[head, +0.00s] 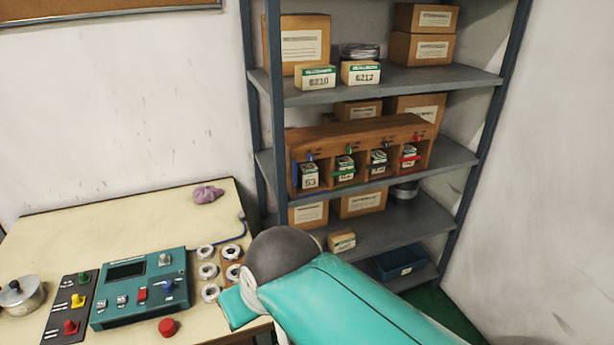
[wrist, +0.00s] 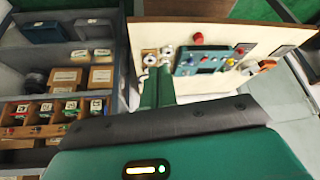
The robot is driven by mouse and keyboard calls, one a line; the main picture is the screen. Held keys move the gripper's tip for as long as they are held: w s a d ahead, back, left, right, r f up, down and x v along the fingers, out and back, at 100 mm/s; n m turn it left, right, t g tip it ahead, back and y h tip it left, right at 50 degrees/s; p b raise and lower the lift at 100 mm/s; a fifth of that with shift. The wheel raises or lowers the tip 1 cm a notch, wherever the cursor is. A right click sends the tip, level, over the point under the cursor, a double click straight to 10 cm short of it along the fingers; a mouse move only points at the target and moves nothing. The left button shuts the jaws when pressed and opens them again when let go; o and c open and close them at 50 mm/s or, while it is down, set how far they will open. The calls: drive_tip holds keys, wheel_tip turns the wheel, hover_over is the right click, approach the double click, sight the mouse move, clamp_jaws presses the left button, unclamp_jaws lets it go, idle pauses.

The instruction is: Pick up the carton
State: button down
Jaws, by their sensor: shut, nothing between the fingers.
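Several small cartons with green bands are in view, and I cannot tell which one the task means. One reads E210 (head: 315,77) and one E212 (head: 361,72); both stand on the upper shelf. A small carton (head: 341,241) sits on a lower shelf beside my arm; two small cartons on that shelf show in the wrist view (wrist: 102,53). Several more stand in the wooden rack's compartments, one marked 53 (head: 309,176). My gripper (wrist: 158,72) is shut and empty, its fingers pointing towards the table, apart from the cartons. My arm hides its fingers in the head view.
The grey shelf unit (head: 385,82) also holds larger brown boxes (head: 423,47) and a blue bin (head: 400,262). The table (head: 110,215) at left carries a teal control panel (head: 140,288), white rings (head: 206,252), a pot (head: 20,296) and a purple cloth (head: 207,194).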

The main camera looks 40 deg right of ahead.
drive_tip(key=c, duration=2.1)
unclamp_jaws()
drive_tip(key=o, duration=0.3)
drive_tip(key=shift+w, duration=0.1)
drive_tip(key=o, duration=1)
drive_tip(key=shift+m+t+h, duration=0.5)
drive_tip(key=shift+m+t, duration=0.1)
drive_tip(key=shift+t, duration=0.2)
drive_tip(key=w+d, duration=0.1)
drive_tip(key=w, duration=0.1)
drive_tip(key=w+d, duration=0.1)
drive_tip(key=w, duration=0.1)
drive_tip(key=w+d, duration=0.2)
drive_tip(key=w, duration=0.1)
drive_tip(key=shift+r, duration=0.35)
drive_tip(key=shift+o, duration=0.2)
drive_tip(key=w+d+f+m+t+h, duration=0.1)
drive_tip(key=w+d+m+t+h, duration=0.2)
drive_tip(key=w+d, duration=1.45)
drive_tip(key=n+t+h, duration=0.1)
drive_tip(key=t, duration=0.6)
approach(311, 172)
drive_tip(key=x, duration=1)
drive_tip(key=shift+w, duration=0.15)
